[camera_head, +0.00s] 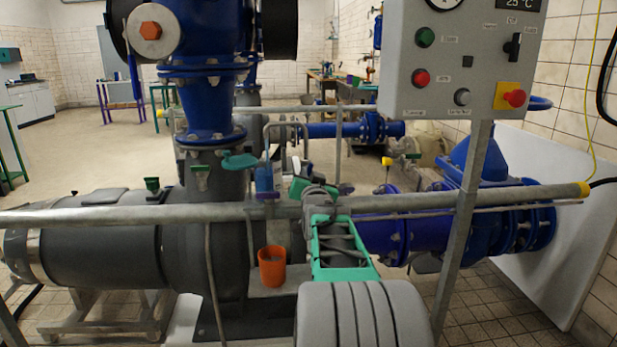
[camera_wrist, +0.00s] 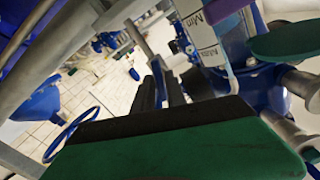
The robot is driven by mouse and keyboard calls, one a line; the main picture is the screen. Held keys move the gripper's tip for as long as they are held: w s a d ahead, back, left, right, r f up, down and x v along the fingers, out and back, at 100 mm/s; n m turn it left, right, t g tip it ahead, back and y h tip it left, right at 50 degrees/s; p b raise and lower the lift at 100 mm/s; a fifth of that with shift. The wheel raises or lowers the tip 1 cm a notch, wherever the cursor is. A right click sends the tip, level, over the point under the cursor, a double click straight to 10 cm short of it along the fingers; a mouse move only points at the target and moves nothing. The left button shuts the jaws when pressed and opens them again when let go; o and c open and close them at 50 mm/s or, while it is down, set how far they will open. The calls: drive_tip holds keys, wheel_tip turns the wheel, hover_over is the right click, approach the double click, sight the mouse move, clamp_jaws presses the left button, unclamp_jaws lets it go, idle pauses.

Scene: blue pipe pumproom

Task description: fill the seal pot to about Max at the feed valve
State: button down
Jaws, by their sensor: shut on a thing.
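The seal pot (camera_head: 264,180) looks blue with a purple base, upright just left of my gripper in the head view. In the wrist view the pot (camera_wrist: 204,38) appears upside down at the top, with a pale strip marked Min and Max. I cannot make out a liquid level. My gripper (camera_head: 303,185) is shut beside the pot; its green and black finger parts (camera_wrist: 160,120) fill the lower wrist view. A teal lever (camera_head: 240,160) left of the pot is apart from my gripper.
An orange cup (camera_head: 272,267) stands on a ledge below the pot. A long grey rail (camera_head: 130,214) crosses in front of the pipes. A control box (camera_head: 462,60) on a post (camera_head: 464,220) stands to the right. Blue pipework (camera_head: 410,220) lies behind my arm.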

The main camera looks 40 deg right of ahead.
drive_tip(key=shift+f+m, duration=0.1)
drive_tip(key=shift+m, duration=0.2)
drive_tip(key=m+b, duration=0.2)
drive_tip(key=m, duration=1)
drive_tip(key=shift+m+b, duration=0.35)
drive_tip(key=shift+m, duration=0.05)
drive_tip(key=c, duration=1.5)
unclamp_jaws()
drive_tip(key=shift+s, duration=0.1)
